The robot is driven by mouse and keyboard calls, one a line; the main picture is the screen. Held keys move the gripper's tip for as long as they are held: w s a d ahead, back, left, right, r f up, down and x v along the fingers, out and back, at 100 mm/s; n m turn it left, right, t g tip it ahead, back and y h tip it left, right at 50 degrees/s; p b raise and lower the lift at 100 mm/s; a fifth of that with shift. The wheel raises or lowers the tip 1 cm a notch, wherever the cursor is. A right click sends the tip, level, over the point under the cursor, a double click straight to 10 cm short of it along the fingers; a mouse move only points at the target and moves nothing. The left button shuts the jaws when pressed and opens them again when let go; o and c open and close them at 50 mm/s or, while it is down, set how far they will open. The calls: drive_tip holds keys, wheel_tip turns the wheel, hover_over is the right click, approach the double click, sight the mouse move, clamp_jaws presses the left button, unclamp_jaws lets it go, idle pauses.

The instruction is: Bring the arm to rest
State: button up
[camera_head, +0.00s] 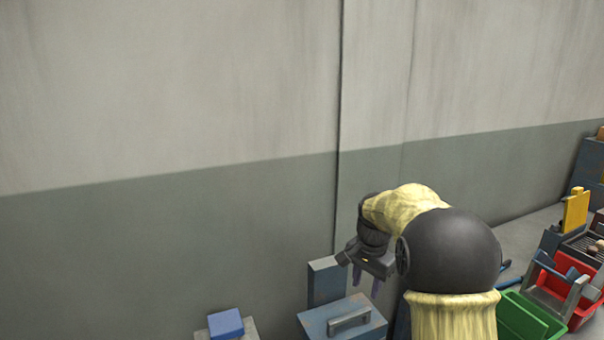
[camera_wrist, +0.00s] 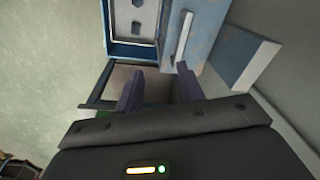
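My arm is raised and bent in the head view, with my gripper (camera_head: 366,282) pointing down above and behind a blue box with a grey handle (camera_head: 342,318). The wrist view shows the two dark fingers of my gripper (camera_wrist: 158,86) spread apart, with nothing between them. The box's handle (camera_wrist: 184,36) lies just beyond the fingers in that view, apart from them.
A blue block (camera_head: 226,323) sits at the bottom left. A green bin (camera_head: 528,318), a red bin (camera_head: 578,318) and a yellow piece (camera_head: 576,212) stand at the right. A grey wall (camera_head: 170,240) rises behind. Beside the box stands a blue panel (camera_head: 326,281).

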drive_tip(key=s+f+n, duration=0.2)
drive_tip(key=s+n, duration=0.2)
drive_tip(key=s, duration=0.8)
drive_tip(key=s+f+n+t+p, duration=0.1)
drive_tip(key=s+f+n, duration=0.2)
drive_tip(key=s, duration=0.8)
drive_tip(key=shift+s+a+n+t, duration=0.3)
drive_tip(key=shift+s+n, duration=0.1)
drive_tip(key=shift+n, duration=0.6)
